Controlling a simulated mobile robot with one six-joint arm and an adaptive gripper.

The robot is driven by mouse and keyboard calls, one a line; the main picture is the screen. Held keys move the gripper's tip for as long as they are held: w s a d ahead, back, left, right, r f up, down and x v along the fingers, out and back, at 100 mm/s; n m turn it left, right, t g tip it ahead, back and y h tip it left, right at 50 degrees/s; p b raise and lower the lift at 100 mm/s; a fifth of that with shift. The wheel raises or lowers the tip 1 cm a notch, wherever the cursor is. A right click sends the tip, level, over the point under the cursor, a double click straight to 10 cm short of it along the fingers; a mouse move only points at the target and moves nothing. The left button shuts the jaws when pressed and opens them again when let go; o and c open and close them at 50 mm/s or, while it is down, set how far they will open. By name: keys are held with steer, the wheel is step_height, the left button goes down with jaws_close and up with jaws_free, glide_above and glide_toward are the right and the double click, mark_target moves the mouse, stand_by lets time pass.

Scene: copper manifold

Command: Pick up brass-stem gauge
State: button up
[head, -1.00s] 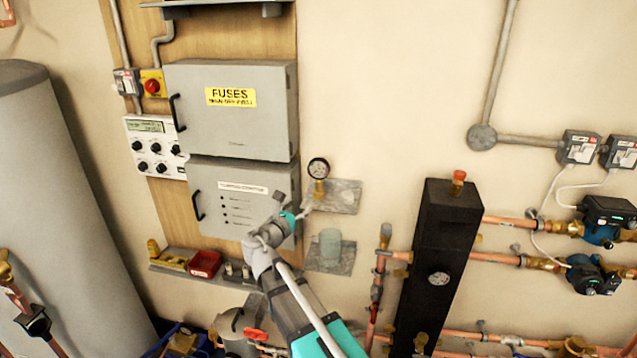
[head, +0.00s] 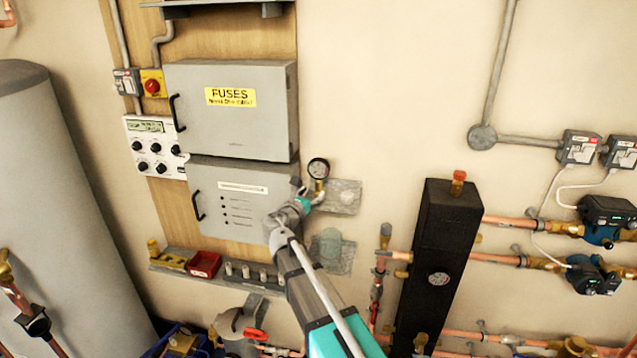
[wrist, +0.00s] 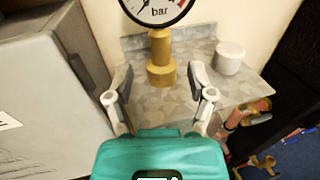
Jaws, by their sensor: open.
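The brass-stem gauge (head: 318,170) has a round white dial with a black rim and a brass stem. It stands upright at the upper wall shelf (head: 345,198) in the head view. In the wrist view its brass stem (wrist: 161,62) shows between and just beyond my open fingers, with the dial (wrist: 158,8) cut off at the top edge. My gripper (wrist: 160,95) is open and empty, with one finger to each side of the stem's line. In the head view my gripper (head: 308,196) is at the shelf's left end, close to the stem, and partly hides it.
A grey enclosure (head: 240,205) stands close on the left. A black column (head: 437,250) and copper pipes stand to the right.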

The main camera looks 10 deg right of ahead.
mark_target(317, 187)
steer(key=shift+w, duration=0.1)
steer(key=shift+x, duration=2.5)
steer(key=shift+r, duration=0.1)
jaws_close()
